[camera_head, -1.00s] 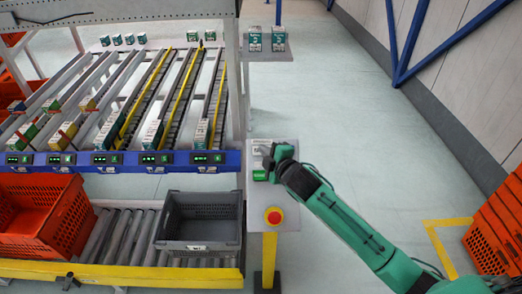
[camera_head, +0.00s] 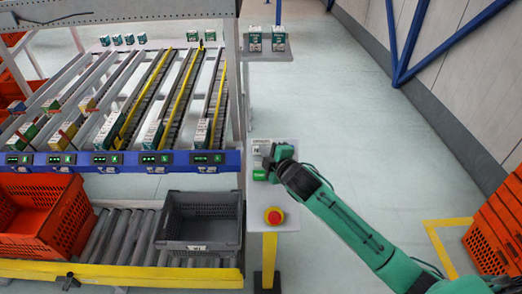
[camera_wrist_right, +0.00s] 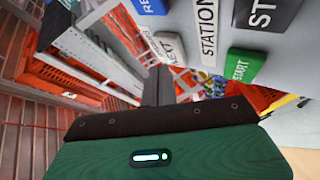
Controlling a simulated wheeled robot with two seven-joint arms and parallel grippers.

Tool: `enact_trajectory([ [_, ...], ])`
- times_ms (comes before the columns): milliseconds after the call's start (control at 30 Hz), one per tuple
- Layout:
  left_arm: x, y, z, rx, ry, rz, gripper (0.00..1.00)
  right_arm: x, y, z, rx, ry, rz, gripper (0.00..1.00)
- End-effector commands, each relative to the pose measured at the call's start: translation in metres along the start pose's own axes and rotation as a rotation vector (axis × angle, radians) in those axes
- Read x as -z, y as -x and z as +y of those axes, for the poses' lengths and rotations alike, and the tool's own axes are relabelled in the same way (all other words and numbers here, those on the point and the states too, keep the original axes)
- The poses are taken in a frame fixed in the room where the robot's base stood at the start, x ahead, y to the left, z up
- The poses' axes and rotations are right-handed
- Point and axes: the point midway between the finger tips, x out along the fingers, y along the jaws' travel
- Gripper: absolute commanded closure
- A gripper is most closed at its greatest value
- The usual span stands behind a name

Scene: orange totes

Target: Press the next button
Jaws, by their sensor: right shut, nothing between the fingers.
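The control panel (camera_head: 288,190) stands to the right of the rack, and my right gripper (camera_head: 268,158) is over its upper part. A green button (camera_head: 259,175) shows just below the gripper. In the right wrist view the gripper's dark fingers (camera_wrist_right: 158,88) are shut and empty, close to the panel face. The green START button (camera_wrist_right: 238,65) is to the right and a blue button (camera_wrist_right: 155,5) is at the top edge. My left gripper is out of view.
A red stop button (camera_head: 274,216) sits low on the panel. A grey tote (camera_head: 202,244) and an orange tote (camera_head: 62,222) stand on the roller conveyor to the left. Stacked orange crates (camera_head: 492,240) are at the far right. The floor between is clear.

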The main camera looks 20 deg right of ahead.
Motion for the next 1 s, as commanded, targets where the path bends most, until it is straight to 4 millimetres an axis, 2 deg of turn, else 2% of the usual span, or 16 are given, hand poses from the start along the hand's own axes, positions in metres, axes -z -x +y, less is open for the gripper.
enact_trajectory([
  [1000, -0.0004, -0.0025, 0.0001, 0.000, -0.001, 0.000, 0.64, -0.0060, -0.0082, -0.0057, -0.001, 0.000, 0.000, 1.00],
])
